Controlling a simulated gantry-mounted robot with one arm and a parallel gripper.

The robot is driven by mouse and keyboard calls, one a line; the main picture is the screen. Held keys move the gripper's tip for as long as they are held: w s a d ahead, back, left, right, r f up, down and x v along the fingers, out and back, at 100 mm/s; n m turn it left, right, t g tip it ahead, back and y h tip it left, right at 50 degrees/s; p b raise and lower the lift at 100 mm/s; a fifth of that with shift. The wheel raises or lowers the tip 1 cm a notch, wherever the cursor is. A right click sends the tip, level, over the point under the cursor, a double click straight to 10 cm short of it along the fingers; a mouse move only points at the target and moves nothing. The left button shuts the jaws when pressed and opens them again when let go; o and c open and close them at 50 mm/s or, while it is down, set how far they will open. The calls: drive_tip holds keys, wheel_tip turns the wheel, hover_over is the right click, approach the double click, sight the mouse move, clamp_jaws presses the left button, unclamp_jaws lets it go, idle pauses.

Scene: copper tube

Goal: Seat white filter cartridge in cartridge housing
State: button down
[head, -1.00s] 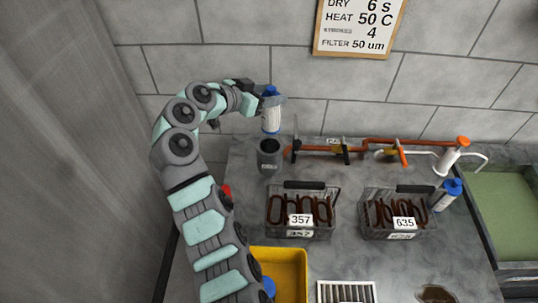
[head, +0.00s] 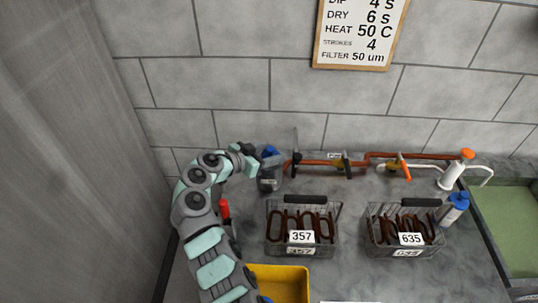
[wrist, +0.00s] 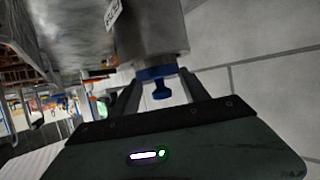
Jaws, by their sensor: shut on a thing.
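The cartridge housing (head: 269,181) is a dark grey cup at the back left of the bench. The filter cartridge's blue cap (head: 268,152) shows at the housing's mouth; its white body is hidden. In the wrist view the blue cap (wrist: 157,73) lies right against the rim of the grey housing (wrist: 152,30), its knob between the fingers. I cannot tell whether a small gap is left. My gripper (head: 260,154) is at the housing's top, shut on the cartridge by its cap. It also shows in the wrist view (wrist: 161,84).
Copper pipework with valves (head: 345,162) runs right of the housing. Two wire baskets, 357 (head: 301,236) and 635 (head: 410,239), stand in front. A yellow bin (head: 285,283) is at front.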

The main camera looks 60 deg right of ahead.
drive_tip(key=shift+f, duration=0.2)
drive_tip(key=c, duration=0.6)
unclamp_jaws()
drive_tip(key=shift+w, duration=0.1)
drive_tip(key=shift+o, duration=0.2)
drive_tip(key=shift+r, duration=0.2)
drive_tip(key=p+v, duration=0.2)
drive_tip(key=v, duration=1)
drive_tip(key=shift+f, duration=0.15)
